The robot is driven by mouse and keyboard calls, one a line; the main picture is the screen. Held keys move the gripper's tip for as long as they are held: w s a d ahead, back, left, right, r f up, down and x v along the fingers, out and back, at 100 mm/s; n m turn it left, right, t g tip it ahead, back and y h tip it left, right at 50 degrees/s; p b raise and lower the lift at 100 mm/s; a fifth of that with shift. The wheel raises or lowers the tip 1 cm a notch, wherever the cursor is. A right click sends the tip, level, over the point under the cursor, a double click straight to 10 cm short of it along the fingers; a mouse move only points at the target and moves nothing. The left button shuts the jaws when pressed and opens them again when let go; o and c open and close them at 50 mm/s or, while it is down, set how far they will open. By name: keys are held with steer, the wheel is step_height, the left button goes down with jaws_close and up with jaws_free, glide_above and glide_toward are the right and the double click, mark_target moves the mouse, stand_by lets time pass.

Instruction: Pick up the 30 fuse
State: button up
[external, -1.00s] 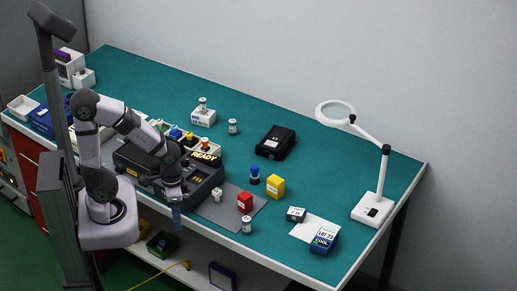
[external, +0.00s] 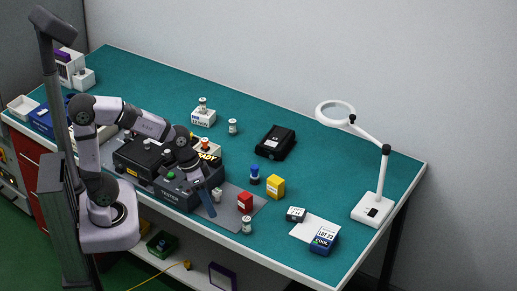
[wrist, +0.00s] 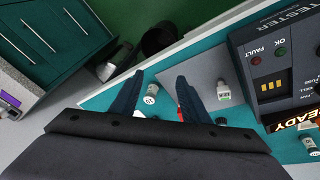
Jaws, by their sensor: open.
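Several small white cylindrical fuses with labels are in view; I cannot read which one is marked 30. One fuse (external: 247,226) stands near the bench's front edge. Another fuse (external: 217,194) stands on the grey mat (external: 230,220).
The dark tester (external: 165,175) with its READY display is left of the mat. A red block (external: 245,201), a yellow block (external: 275,186) and a blue-topped piece (external: 255,174) stand nearby. A black box (external: 276,142) and a magnifier lamp (external: 374,207) are farther off.

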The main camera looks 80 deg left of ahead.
steer(key=w+a+r+n+t+y+b, duration=0.2)
steer(key=w+a+t, duration=0.2)
steer(key=w+a, duration=0.45)
steer(key=w+a+r+n+t+y+b, duration=0.1)
steer(key=w+a+n+t+y+b, duration=0.3)
steer(key=w, duration=0.8)
steer(key=n+g+y, duration=0.4)
steer(key=n+y, duration=0.2)
steer(key=y, duration=0.1)
glide_toward(233, 127)
steer(key=w+d+r, duration=0.7)
steer(key=w, duration=0.1)
steer(key=s+a+f+n+g, duration=0.1)
steer(key=s+a+f+g, duration=0.1)
steer(key=f, duration=0.1)
steer(key=s+a+f+n+g+y+b, duration=0.1)
steer(key=s+a+f+g, duration=0.1)
steer(key=s+a+f, duration=0.1)
steer(key=shift+s+a+y, duration=0.1)
steer(key=shift+s+y, duration=0.15)
steer(key=shift+y, duration=0.05)
steer(key=shift+f, duration=0.45)
steer(key=shift+x, duration=3.4)
